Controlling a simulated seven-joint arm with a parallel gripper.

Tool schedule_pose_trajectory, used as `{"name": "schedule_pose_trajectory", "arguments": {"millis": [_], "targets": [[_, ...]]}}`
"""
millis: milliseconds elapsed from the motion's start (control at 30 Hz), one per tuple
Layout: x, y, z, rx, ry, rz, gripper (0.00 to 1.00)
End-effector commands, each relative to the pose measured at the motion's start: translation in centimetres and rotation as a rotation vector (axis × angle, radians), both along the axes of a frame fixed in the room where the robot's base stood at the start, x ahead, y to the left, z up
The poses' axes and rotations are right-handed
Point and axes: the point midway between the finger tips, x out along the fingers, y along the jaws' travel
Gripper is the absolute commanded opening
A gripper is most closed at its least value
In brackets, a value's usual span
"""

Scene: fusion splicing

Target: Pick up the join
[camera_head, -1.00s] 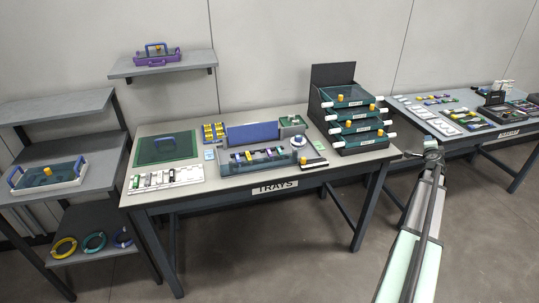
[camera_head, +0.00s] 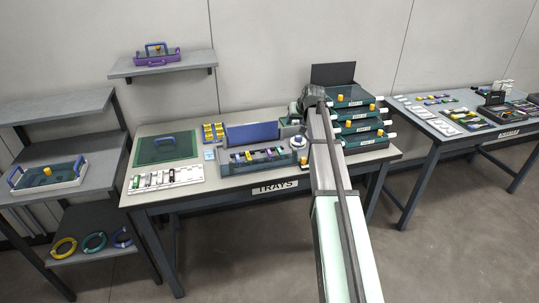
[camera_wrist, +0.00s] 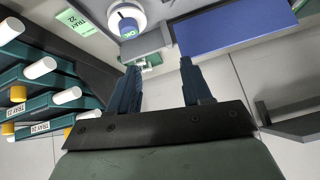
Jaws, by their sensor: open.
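I cannot make out the join for certain in either view. The blue panel (camera_wrist: 238,27) shows beyond the right finger, and a white round part with a blue cap (camera_wrist: 127,20) beyond the left one. In the head view my arm reaches over the table's right half and hides part of it.
Stacked teal trays with white and yellow handles (camera_head: 358,128) stand close to the right of my arm; they also show in the wrist view (camera_wrist: 45,90). A green mat (camera_head: 165,149) and a white rack (camera_head: 165,179) lie at the table's left. A second table (camera_head: 465,118) stands right.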

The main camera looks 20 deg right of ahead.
Motion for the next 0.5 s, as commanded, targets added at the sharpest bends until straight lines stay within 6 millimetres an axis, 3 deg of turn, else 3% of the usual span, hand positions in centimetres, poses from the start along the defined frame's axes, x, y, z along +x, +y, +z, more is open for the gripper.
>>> {"name": "schedule_pose_trajectory", "arguments": {"millis": [33, 200, 333, 500], "targets": [[-0.5, 2.5, -0.2, -0.018, 0.048, 0.035, 0.49], [-2.3, 7.7, -1.1, -0.073, 0.192, 0.107, 0.49], [-3.3, 9.7, -1.4, -0.098, 0.254, 0.132, 0.49], [-3.3, 10.4, -2.2, -0.107, 0.279, 0.139, 0.49]]}}
